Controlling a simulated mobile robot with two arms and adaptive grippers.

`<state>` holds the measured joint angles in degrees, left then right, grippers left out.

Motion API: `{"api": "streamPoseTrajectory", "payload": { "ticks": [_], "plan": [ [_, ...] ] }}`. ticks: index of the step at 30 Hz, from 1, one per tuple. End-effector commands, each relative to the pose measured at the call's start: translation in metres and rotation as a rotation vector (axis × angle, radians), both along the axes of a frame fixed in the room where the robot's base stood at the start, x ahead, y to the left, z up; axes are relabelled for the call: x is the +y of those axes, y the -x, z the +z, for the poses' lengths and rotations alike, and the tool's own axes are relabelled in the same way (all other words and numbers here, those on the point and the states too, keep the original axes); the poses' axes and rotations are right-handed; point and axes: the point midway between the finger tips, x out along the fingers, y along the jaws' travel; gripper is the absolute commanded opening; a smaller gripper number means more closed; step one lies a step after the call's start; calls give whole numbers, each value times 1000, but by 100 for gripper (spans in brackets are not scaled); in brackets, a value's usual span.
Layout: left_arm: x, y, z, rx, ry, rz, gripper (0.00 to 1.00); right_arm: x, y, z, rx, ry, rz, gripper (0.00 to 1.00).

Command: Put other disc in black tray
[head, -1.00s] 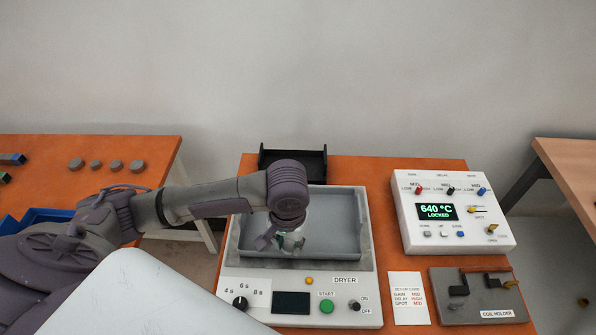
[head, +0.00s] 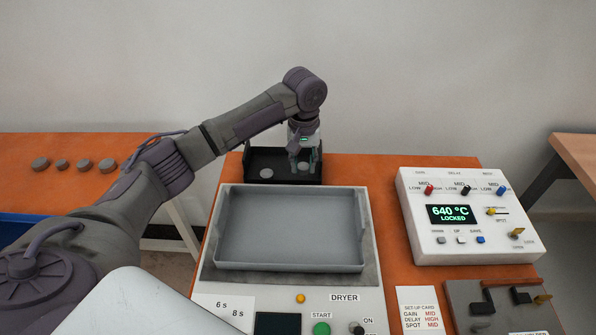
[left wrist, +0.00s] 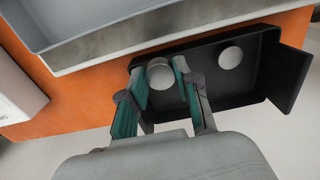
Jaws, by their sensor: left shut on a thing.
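The black tray (head: 258,155) stands at the back of the orange table, behind the dryer, and also shows in the left wrist view (left wrist: 208,75). My left gripper (head: 305,168) is over the right part of this tray, pointing down. Its fingers (left wrist: 168,77) are shut on a round grey disc (left wrist: 160,76), low at the tray; whether the disc touches the tray floor I cannot tell. Another grey disc (left wrist: 231,57) lies in the tray, apart from the held one; in the head view it shows left of my gripper (head: 275,164). My right gripper is not in view.
The dryer's grey basin (head: 290,228) is empty, in front of the black tray. A white control box (head: 465,220) reading 640 °C stands to the right. Several grey discs (head: 83,165) lie on the left table. A coil holder (head: 490,305) is at front right.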

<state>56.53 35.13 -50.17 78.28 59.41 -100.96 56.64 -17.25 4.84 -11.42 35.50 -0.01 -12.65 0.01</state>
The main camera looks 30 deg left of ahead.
Motion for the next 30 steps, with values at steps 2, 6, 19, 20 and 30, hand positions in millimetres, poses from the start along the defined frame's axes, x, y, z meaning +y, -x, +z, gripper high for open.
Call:
{"api": "streamPoseTrajectory", "payload": {
  "ticks": [2,6,19,20,30],
  "plan": [
    [11,-11,-9,0,-1,4,0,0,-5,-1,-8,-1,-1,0],
    [21,-22,-18,0,0,1,0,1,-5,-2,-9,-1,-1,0],
    [23,-24,-60,-1,0,-2,0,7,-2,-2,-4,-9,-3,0],
    [23,-24,-61,-1,0,-2,0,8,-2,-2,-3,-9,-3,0],
    [23,-24,-63,-1,0,-2,38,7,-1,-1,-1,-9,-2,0]
  ]
}}
